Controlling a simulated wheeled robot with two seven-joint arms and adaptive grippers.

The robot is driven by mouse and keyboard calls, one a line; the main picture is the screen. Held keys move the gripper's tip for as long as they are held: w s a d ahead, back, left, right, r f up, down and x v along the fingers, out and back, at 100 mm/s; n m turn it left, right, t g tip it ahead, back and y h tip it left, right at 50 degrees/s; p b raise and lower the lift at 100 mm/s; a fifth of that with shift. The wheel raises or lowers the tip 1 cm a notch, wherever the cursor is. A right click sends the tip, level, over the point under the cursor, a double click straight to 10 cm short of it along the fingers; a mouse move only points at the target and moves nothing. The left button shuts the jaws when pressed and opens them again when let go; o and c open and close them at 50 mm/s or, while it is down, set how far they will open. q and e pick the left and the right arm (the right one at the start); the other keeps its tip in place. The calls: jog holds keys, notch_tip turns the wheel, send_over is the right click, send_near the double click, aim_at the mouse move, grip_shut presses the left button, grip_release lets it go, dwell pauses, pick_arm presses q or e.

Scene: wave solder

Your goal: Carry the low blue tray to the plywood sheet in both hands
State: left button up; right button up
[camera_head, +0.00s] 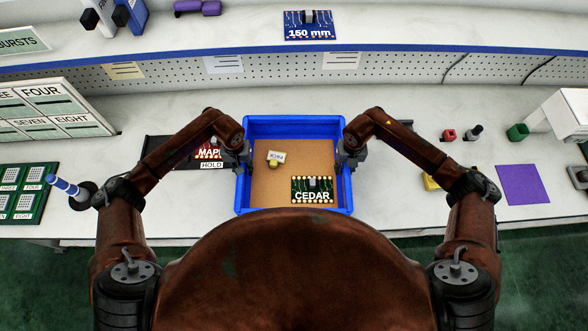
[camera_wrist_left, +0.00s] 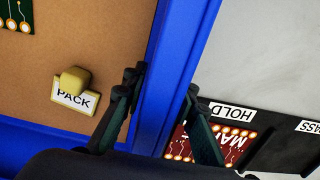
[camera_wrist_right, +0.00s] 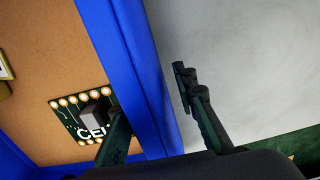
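The low blue tray (camera_head: 347,190) stands on the white worktop in front of me. It holds a green CEDAR board (camera_head: 312,189) and a yellow piece with a PACK label (camera_head: 275,158). My left gripper (camera_wrist_left: 164,82) straddles the tray's left wall (camera_wrist_left: 178,60), one finger inside and one outside. My right gripper (camera_wrist_right: 148,90) straddles the right wall (camera_wrist_right: 118,50). Grey worktop shows between its outer finger and the wall, and its inner fingertip is partly hidden. Both grippers look open around the walls. I cannot make out a plywood sheet in these views.
A dark HOLD tray with a red board (camera_head: 208,153) lies close to the left of the blue tray. A purple square (camera_head: 522,184), a green box (camera_head: 517,132) and a small red box (camera_head: 449,135) are on the right. A raised shelf (camera_head: 400,40) runs behind.

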pick_arm(q)
jog(key=shift+f, duration=0.7)
pick_arm(e)
jog(key=shift+f, duration=0.7)
pick_arm(q)
jog(key=shift+c, duration=0.2)
pick_arm(e)
jog(key=shift+c, duration=0.2)
pick_arm(q)
grip_shut()
pick_arm(e)
grip_shut()
jog(key=shift+d, duration=0.1)
pick_arm(q)
jog(key=shift+w+a+r, duration=0.1)
jog(key=shift+a, duration=0.1)
pick_arm(e)
jog(key=shift+w+d+r, duration=0.1)
jog(key=shift+d, duration=0.05)
